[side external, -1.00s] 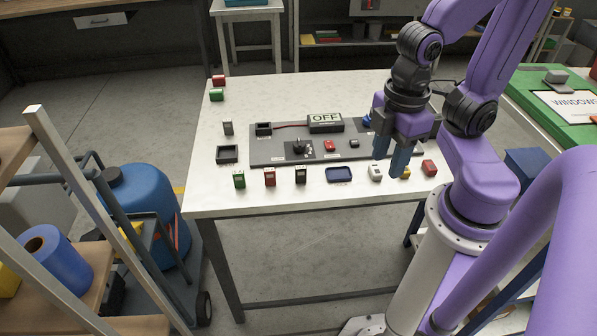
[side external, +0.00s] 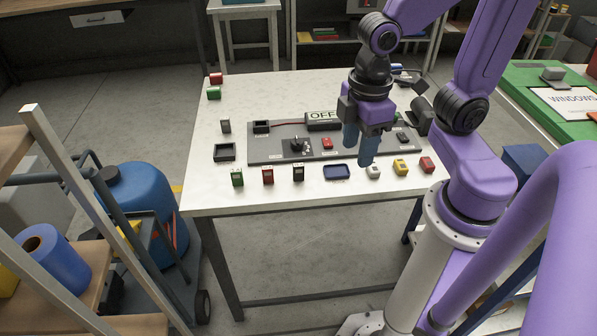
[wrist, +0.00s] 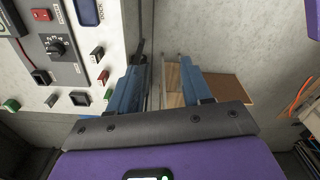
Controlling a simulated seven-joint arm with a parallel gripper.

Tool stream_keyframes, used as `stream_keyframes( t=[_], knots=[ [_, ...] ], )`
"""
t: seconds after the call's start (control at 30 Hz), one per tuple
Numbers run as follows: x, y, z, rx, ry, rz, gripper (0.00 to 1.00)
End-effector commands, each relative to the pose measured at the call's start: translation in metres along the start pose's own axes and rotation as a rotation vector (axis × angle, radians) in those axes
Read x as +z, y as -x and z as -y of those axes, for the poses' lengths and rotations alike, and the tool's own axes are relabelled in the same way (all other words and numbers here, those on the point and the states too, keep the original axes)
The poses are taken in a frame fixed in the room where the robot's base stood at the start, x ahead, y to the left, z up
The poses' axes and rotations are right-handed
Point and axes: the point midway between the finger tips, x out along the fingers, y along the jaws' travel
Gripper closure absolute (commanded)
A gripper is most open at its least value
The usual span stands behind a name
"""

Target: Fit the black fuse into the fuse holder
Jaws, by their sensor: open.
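The black fuse (side external: 298,173) stands upright near the front edge of the table, right of a red one, and shows in the wrist view (wrist: 97,51). The fuse holder appears to be the black open-topped box (side external: 262,127) at the left end of the dark panel, joined to a red wire; it also shows in the wrist view (wrist: 42,77). My gripper (side external: 358,148) is open and empty, above the table's front right part, right of the black fuse and apart from it. In the wrist view its blue fingers (wrist: 160,80) are spread, with the floor beyond the table edge between them.
A red fuse (side external: 268,176) and a green fuse (side external: 237,178) stand left of the black one; a grey fuse (side external: 225,126) stands farther back. A square black tray (side external: 224,152) and a blue tray (side external: 337,172) lie nearby. The panel carries a knob (side external: 297,145) and an OFF display (side external: 323,116).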

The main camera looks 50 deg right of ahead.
Motion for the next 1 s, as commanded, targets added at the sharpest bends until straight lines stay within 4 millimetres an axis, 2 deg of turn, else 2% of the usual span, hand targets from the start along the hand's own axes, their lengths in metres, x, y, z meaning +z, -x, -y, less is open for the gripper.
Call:
stream_keyframes(
  t=[0.1, 0.3, 0.5, 0.7, 0.83, 1.0],
  knots=[
    [-0.018, -0.002, -0.026, 0.001, -0.041, 0.006, 0.51],
    [-0.04, -0.008, -0.07, 0.003, -0.102, 0.012, 0.51],
    [-0.052, -0.015, -0.117, 0.003, -0.162, 0.019, 0.51],
    [-0.056, -0.023, -0.16, 0.002, -0.214, 0.022, 0.51],
    [-0.054, -0.026, -0.178, 0.001, -0.235, 0.023, 0.51],
    [-0.053, -0.031, -0.186, 0.0, -0.244, 0.025, 0.51]
  ],
)
